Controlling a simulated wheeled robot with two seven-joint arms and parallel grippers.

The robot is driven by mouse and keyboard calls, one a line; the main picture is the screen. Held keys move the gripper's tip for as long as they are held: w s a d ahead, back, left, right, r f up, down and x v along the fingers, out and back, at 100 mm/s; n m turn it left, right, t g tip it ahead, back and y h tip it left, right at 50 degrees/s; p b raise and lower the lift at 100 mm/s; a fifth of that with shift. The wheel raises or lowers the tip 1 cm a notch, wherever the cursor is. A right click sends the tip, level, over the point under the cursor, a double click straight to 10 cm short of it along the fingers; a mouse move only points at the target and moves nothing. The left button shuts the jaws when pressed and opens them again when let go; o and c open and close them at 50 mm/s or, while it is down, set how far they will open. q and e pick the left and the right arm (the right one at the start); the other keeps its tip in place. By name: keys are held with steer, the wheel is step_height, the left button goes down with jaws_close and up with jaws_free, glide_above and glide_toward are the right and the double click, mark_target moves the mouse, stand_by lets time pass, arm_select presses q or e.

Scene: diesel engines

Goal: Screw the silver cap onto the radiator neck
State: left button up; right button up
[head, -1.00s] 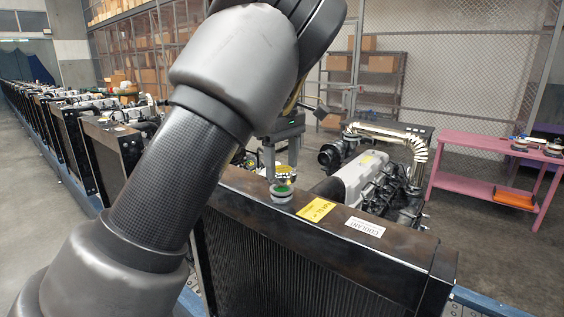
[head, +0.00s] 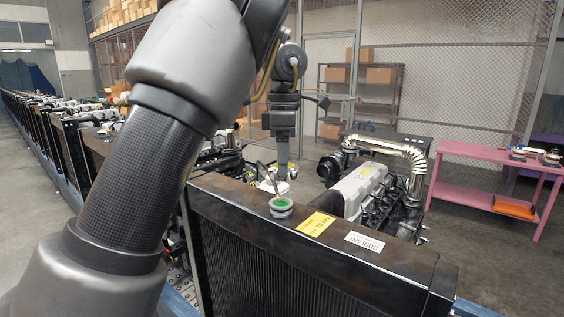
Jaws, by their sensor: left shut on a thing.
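The radiator (head: 330,262) stands in front, a dark block with a long top tank. Its round metal neck (head: 281,212) rises from the top, with green showing inside its open mouth. My left gripper (head: 282,174) comes down from above, behind the neck in the picture, with its fingers pointing down and apart from the neck. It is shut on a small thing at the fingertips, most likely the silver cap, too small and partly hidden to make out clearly. My right gripper is out of view.
A yellow label (head: 316,222) and a white coolant label (head: 364,243) lie on the radiator top. The engine (head: 365,190) stands behind it. A pink table (head: 470,160) with several small items is at right. A row of engines recedes at left.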

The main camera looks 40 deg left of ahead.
arm_select(q)
steer(key=n, duration=0.5)
steer(key=shift+r, duration=0.2)
steer(key=n, duration=0.3)
steer(key=shift+w, duration=0.1)
steer(key=n, duration=0.5)
steer(key=shift+r, duration=0.1)
steer(key=n, duration=0.7)
steer(key=shift+a+n, duration=0.1)
steer(key=shift+n, duration=0.3)
steer(key=n, duration=0.4)
steer(key=shift+s+a, duration=0.1)
steer(key=shift+s, duration=0.1)
steer(key=n, duration=0.3)
steer(key=shift+s+a+n, duration=0.1)
steer(key=shift+n, duration=0.3)
steer(key=shift+f, duration=0.2)
steer(key=shift+f, duration=3.15)
